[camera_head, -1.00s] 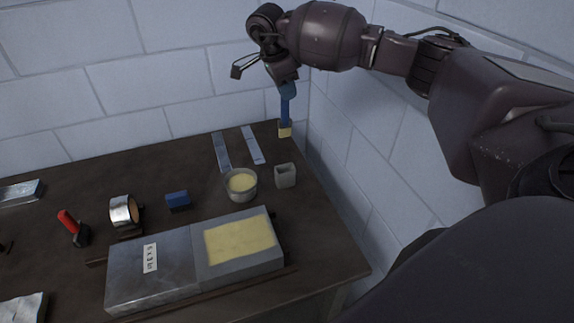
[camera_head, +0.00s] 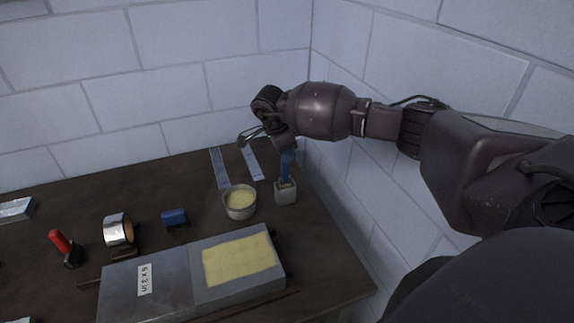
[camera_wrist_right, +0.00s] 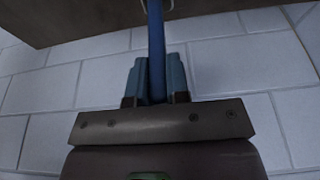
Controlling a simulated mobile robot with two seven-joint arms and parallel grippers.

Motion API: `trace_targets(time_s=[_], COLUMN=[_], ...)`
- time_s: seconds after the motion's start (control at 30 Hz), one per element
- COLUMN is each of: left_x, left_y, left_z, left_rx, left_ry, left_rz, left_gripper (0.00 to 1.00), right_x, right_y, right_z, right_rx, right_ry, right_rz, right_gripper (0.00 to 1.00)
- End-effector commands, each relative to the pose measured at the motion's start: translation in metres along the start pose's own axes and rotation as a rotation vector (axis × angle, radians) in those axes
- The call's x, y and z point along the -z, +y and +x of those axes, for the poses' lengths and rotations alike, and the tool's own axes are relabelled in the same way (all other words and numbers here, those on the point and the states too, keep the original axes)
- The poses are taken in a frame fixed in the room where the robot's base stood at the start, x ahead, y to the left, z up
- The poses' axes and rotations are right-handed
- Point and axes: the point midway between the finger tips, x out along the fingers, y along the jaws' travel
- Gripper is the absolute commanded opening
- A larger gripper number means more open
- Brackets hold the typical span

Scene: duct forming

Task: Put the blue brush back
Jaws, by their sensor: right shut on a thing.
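The blue brush (camera_head: 287,165) is upright at the back right of the table, its bristle end down in the small grey square holder (camera_head: 286,194). Whether the bristles touch the holder's bottom is hidden. My right gripper (camera_head: 285,146) is above the holder, shut on the brush's handle near its top. In the right wrist view the blue handle (camera_wrist_right: 156,45) runs between the two fingers (camera_wrist_right: 156,80). My left gripper is not in view.
A round cup of pale paste (camera_head: 240,203) stands just left of the holder. Two metal strips (camera_head: 220,168) lie behind it. A grey duct piece with a pale yellow patch (camera_head: 238,259) lies in front. The wall (camera_head: 360,190) is close on the right.

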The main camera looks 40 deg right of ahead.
Motion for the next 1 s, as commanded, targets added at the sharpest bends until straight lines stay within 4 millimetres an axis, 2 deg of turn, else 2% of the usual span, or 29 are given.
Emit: trace_targets(time_s=[0.03, 0.2, 0.4, 0.63, 0.67, 0.8, 1.0], left_x=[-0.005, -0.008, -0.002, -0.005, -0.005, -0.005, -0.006], left_y=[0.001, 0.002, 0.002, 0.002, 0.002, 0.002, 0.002], left_z=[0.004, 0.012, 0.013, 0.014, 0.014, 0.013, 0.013], left_rx=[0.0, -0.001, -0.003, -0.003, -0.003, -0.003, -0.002], left_ry=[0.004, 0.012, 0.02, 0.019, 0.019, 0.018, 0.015], left_rz=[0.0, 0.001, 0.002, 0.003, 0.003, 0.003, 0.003], left_gripper=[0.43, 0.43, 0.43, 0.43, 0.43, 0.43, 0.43], right_x=[-0.005, -0.012, -0.012, -0.013, -0.013, -0.013, -0.013], right_y=[0.002, 0.003, 0.003, 0.003, 0.003, 0.003, 0.003], right_z=[0.013, 0.035, 0.034, 0.038, 0.037, 0.037, 0.037], right_rx=[-0.002, 0.0, 0.002, 0.001, 0.001, 0.001, 0.001], right_ry=[0.0, 0.0, 0.0, 0.0, 0.0, 0.0, 0.0], right_rz=[-0.002, -0.006, -0.006, -0.005, -0.005, -0.005, -0.006], right_gripper=[0.0, 0.0, 0.0, 0.0, 0.19, 0.41, 0.42])
